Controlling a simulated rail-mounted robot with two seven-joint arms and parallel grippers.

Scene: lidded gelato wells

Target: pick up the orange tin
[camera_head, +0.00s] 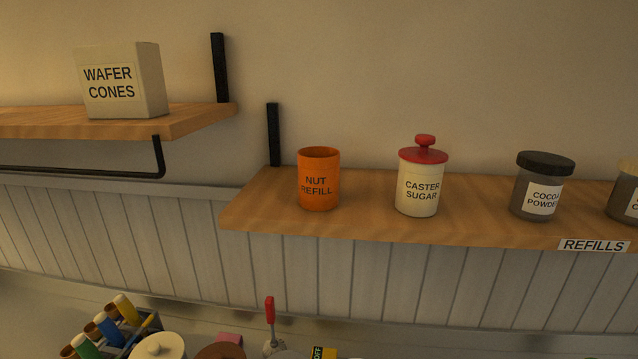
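The orange tin (319,180) is an open-topped cylinder labelled "NUT REFILL". It stands upright near the left end of the wooden refills shelf (360,228). Neither of my grippers shows in the head view. Nothing covers the tin.
Right of the tin stand a cream caster sugar jar (418,184) with a red lid, a dark cocoa powder jar (542,188) and a partly cut-off jar (626,194). A wafer cones box (124,82) sits on a higher left shelf (190,118). A bottle rack (118,326) is below.

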